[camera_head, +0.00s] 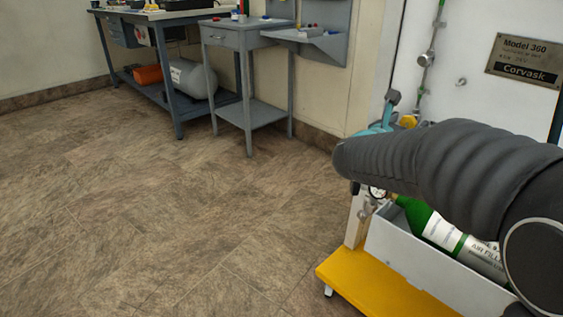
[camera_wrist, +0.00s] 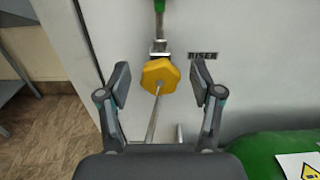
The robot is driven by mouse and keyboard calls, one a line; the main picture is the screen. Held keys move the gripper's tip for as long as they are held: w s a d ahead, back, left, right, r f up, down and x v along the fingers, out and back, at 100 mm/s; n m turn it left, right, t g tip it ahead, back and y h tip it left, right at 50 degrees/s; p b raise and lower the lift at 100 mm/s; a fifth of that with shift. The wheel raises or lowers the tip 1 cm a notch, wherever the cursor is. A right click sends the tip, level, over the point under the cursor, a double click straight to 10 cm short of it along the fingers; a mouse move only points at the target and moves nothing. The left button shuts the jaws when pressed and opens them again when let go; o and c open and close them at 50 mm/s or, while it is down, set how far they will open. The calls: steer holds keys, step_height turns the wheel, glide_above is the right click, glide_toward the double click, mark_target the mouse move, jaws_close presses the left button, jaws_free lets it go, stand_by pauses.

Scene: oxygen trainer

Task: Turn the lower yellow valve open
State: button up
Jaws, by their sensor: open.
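A yellow lobed valve knob (camera_wrist: 160,75) is on a thin metal pipe in front of a white panel, beside a "RISER" label (camera_wrist: 203,55). Part of the yellow knob (camera_head: 408,121) also shows in the head view, above my dark arm. My gripper (camera_wrist: 161,82) is open in the wrist view, with one finger on the left of the knob and one on the right. Gaps show between the knob and both fingers. Whether the fingertips reach as deep as the knob, I cannot tell. Only one yellow knob shows in the wrist view.
A green cylinder (camera_wrist: 270,153) lies at the lower right of the wrist view. In the head view, a green bottle (camera_head: 418,216) lies in a white tray (camera_head: 405,248) over a yellow base (camera_head: 365,290). Workbenches (camera_head: 235,40) stand at the back; the floor on the left is clear.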

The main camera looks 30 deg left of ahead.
steer(key=v, duration=1.4)
steer(key=s+a+f+n+g+y, duration=0.2)
steer(key=a+f+n+g+y, duration=0.1)
steer(key=a+n+y, duration=0.4)
steer(key=s+a+f+n+g+y, duration=0.3)
steer(key=a+f+n+y, duration=0.2)
steer(key=a+n, duration=0.6)
steer(key=shift+a+n+y+b, duration=0.35)
steer(key=shift+n+y, duration=1.05)
steer(key=shift+n, duration=0.7)
